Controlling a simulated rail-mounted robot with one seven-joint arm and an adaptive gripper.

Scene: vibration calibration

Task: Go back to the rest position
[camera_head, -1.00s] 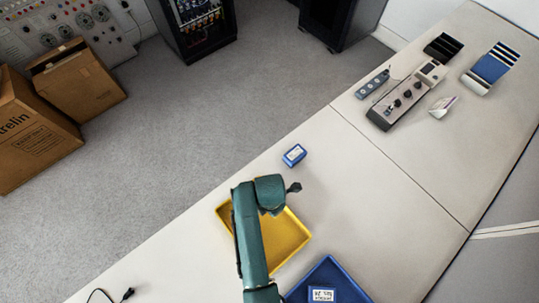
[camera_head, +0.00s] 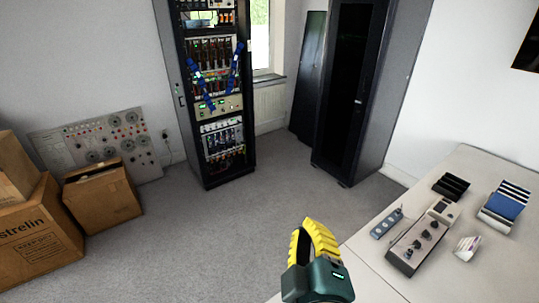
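My gripper (camera_head: 304,228) shows at the bottom centre of the head view, with yellow fingers on a dark green body, pointing upward in the picture. It appears raised in front of the grey floor and the table's left edge. The fingertips look close together, but the angle does not show whether they meet. I see no object held in it. The rest of my arm is mostly out of frame below.
The white table (camera_head: 385,283) at right holds a grey control box (camera_head: 418,245), a small blue-grey strip (camera_head: 386,223), a black holder (camera_head: 451,186) and a blue rack (camera_head: 503,206). Cardboard boxes (camera_head: 103,198) stand left. Dark cabinets (camera_head: 362,90) stand behind open floor.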

